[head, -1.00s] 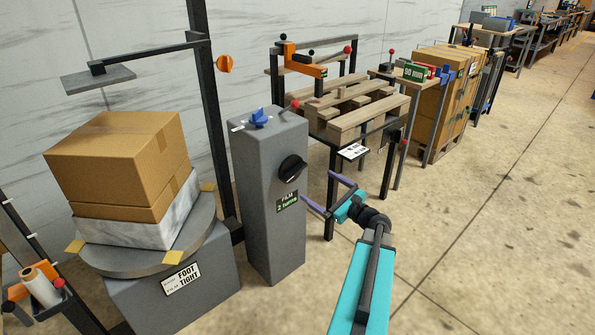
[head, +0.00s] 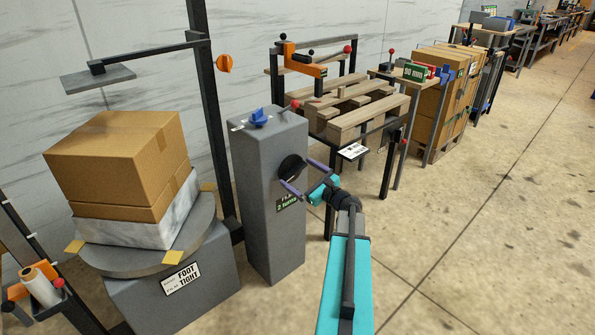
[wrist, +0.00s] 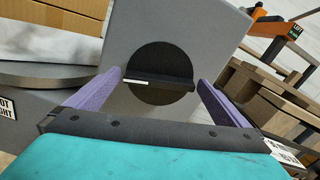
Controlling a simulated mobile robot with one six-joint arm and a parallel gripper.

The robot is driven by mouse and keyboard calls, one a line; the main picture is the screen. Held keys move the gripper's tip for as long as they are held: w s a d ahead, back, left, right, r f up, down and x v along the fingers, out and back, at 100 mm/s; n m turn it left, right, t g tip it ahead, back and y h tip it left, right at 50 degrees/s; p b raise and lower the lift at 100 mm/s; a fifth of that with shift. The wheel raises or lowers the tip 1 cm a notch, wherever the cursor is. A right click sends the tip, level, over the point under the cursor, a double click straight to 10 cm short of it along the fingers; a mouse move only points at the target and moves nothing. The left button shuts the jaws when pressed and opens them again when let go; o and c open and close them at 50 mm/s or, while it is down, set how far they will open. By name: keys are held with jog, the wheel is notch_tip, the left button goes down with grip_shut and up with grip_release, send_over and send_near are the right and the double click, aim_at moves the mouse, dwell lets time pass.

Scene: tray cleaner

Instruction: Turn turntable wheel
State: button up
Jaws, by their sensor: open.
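A black round wheel (head: 290,166) with a raised bar handle is on the front face of the grey post (head: 262,215). In the wrist view the wheel (wrist: 158,68) is near the middle, its bar lying nearly level with a white mark at the left end. My gripper (head: 294,172) is open and empty, facing the wheel. In the wrist view its purple fingers (wrist: 160,80) stand one on each side of the wheel; contact cannot be told. The turntable (head: 150,262) at the left bears a wrapped white block and cardboard boxes (head: 115,160). A "FILM 2 turns" label (head: 288,203) is partly hidden.
A blue knob (head: 259,118) tops the post. A pallet table (head: 365,118) with an orange clamp (head: 300,62) stands to the right behind it. A tall frame (head: 212,130) rises behind the turntable. The floor (head: 470,230) at the right is clear.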

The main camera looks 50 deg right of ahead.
aim_at(292, 169)
jog(key=shift+w, duration=1.35)
jog(key=c, duration=0.7)
jog(key=shift+f, duration=0.1)
jog(key=shift+c, duration=0.2)
jog(key=shift+n+b, duration=0.3)
jog(key=shift+b, duration=0.15)
jog(key=shift+f+b, duration=0.1)
jog(key=shift+b, duration=0.2)
jog(key=shift+n+b, duration=0.6)
jog(key=shift+n, duration=0.1)
jog(key=shift+r, duration=0.2)
